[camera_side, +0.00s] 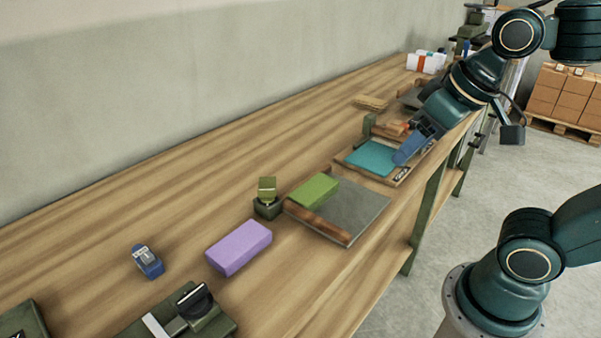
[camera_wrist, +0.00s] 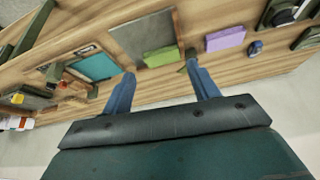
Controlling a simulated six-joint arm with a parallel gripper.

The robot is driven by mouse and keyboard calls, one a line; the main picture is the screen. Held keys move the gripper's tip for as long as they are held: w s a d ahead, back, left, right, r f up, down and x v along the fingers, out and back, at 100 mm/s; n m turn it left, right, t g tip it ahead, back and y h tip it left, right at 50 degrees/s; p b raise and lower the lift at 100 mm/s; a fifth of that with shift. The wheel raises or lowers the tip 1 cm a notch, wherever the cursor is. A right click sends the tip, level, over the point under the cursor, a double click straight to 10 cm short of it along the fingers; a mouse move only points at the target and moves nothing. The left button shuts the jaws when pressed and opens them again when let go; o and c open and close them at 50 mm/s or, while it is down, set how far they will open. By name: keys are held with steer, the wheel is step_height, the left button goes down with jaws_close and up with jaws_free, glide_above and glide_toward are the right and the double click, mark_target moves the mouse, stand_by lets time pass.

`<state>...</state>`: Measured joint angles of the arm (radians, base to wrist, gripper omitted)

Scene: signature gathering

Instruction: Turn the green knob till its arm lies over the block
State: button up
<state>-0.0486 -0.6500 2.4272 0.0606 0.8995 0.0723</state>
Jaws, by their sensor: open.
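A small olive-green knob-like piece (camera_side: 267,188) stands on a dark green base (camera_side: 267,209) near the wall side of the bench. A green block (camera_side: 314,190) lies on a grey board (camera_side: 357,209) to its right, and a purple block (camera_side: 238,247) lies on the bench in front of it. In the wrist view, the green block (camera_wrist: 160,57) shows beyond my fingers and the purple block (camera_wrist: 225,40) farther right. My gripper (camera_wrist: 162,74) is open and empty, its blue fingers apart. In the side view my gripper (camera_side: 405,153) is over the teal panel, away from the knob.
The teal panel (camera_side: 371,158) lies in a wooden tray. A dark green device with a black handle (camera_side: 195,300) and a small blue object (camera_side: 147,261) are at the near end. Boxes (camera_side: 426,62) stand at the far end. Bare wood is free along the wall.

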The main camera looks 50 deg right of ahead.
steer(key=w+r+m, duration=0.1)
steer(key=w+m, duration=0.1)
steer(key=w, duration=0.5)
steer(key=m+g+h, duration=0.2)
steer(key=m+h, duration=0.1)
steer(key=m, duration=0.3)
glide_above(267, 190)
steer(key=s+a, duration=0.4)
step_height(267, 190, down, 6)
steer(key=r, duration=0.1)
steer(key=shift+f, duration=0.25)
steer(key=x, duration=1.3)
steer(key=shift+s+d+f, duration=0.1)
steer(key=shift+f, duration=0.35)
steer(key=shift+c, duration=0.2)
jaws_close()
